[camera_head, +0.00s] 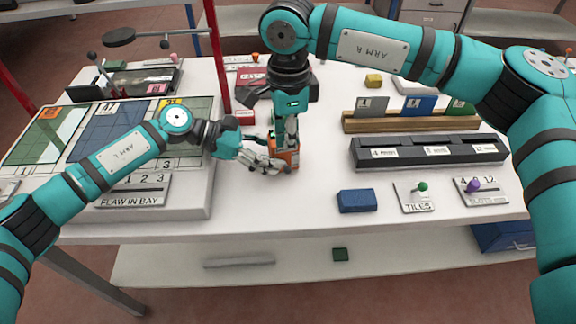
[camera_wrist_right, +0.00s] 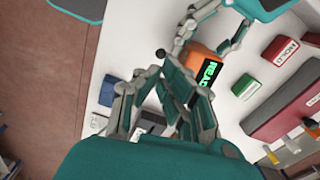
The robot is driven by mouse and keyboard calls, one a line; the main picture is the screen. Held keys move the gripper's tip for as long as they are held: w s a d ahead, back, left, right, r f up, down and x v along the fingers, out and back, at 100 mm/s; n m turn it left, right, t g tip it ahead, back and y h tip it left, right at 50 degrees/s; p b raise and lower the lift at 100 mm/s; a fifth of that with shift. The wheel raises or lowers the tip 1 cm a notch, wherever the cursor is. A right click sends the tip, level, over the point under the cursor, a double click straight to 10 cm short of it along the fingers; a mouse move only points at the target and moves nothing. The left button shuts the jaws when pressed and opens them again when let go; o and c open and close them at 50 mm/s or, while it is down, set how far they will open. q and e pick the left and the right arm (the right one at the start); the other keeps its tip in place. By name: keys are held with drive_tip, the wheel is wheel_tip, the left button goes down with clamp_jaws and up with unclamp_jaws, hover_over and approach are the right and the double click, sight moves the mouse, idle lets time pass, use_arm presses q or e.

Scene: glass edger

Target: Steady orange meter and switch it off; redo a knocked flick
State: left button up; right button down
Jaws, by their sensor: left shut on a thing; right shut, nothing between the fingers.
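The orange meter (camera_head: 289,158) stands on the white table, left of centre. In the right wrist view the meter (camera_wrist_right: 204,66) shows a dark display with lit green letters, partly covered, beginning "REA". My left gripper (camera_head: 277,166) is shut on the meter from the left, low on its body; its fingers also show in the wrist view (camera_wrist_right: 211,30). My right gripper (camera_head: 286,136) points down just above and behind the meter, shut and empty; its fingers (camera_wrist_right: 182,88) hide part of the meter. A small dark round knob (camera_wrist_right: 160,53) shows beside the fingers; I cannot tell if it belongs to the meter.
A blue block (camera_head: 356,201) lies to the right, before a black slotted rack (camera_head: 430,152). Plates with a green knob (camera_head: 422,187) and a purple knob (camera_head: 473,185) stand farther right. A tile board (camera_head: 190,192) fills the left. The front middle table is clear.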

sight(287, 166)
drive_tip(key=shift+w+a+f+m, duration=0.1)
drive_tip(key=shift+w+f+m, duration=0.15)
drive_tip(key=shift+m, duration=0.65)
drive_tip(key=shift+f, duration=2.3)
drive_tip(key=shift+f, duration=1)
drive_tip(key=shift+r, duration=0.1)
use_arm(q)
drive_tip(key=shift+c, duration=0.3)
use_arm(e)
wheel_tip(287, 166, up, 7)
drive_tip(key=s, duration=0.1)
drive_tip(key=shift+s, duration=0.15)
use_arm(q)
drive_tip(key=o, duration=0.9)
